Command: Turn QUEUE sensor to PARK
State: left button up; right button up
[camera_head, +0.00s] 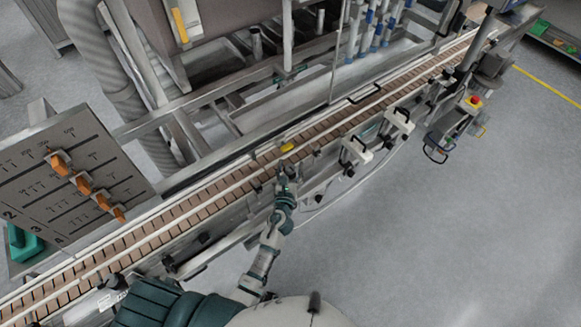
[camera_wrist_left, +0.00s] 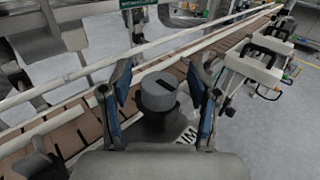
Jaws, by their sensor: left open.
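A grey round knob (camera_wrist_left: 159,92) with a dark slot-like mark on top stands beside the conveyor in the left wrist view. I cannot read a QUEUE or PARK marking, so I cannot tell for sure that it is the QUEUE sensor. My left gripper (camera_wrist_left: 162,72) is open, with one blue-padded finger on each side of the knob. I cannot tell whether the fingers touch it. In the head view my left gripper (camera_head: 286,170) is at the conveyor's near edge and hides the knob. My right gripper is not in view.
The conveyor (camera_head: 200,201) runs diagonally past the gripper, with metal guide rails. Brackets with black handles (camera_head: 356,152) stand along its near side. A panel with orange switches (camera_head: 82,183) is at the left. The grey floor (camera_head: 440,240) at the right is clear.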

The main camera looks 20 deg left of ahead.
pick_arm(q)
grip_shut()
